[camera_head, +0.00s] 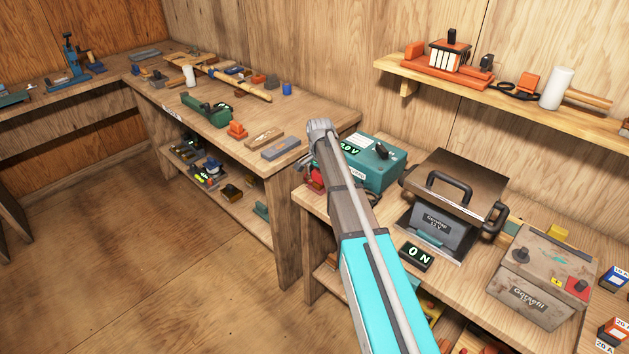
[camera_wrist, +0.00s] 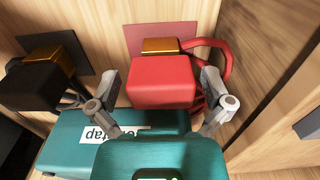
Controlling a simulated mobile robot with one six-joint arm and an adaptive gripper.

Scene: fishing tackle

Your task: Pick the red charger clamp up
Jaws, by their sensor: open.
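The red charger clamp (camera_wrist: 162,80) shows in the wrist view as a red block with a copper-coloured jaw at its far end and red cable beside it. My gripper (camera_wrist: 161,84) is open, with one finger on each side of the red block. I cannot tell whether either finger touches it. In the head view, a bit of red (camera_head: 315,180) shows left of my arm, beside the teal charger (camera_head: 378,172); my arm hides much of that area. The charger's labelled side (camera_wrist: 75,145) also shows in the wrist view.
A black clamp (camera_wrist: 38,80) lies left of the red one. A wooden wall or post (camera_wrist: 265,65) rises close on the right. A metal box with black handles (camera_head: 455,195) and a worn battery (camera_head: 540,275) stand right of the charger. A shelf (camera_head: 580,113) hangs above.

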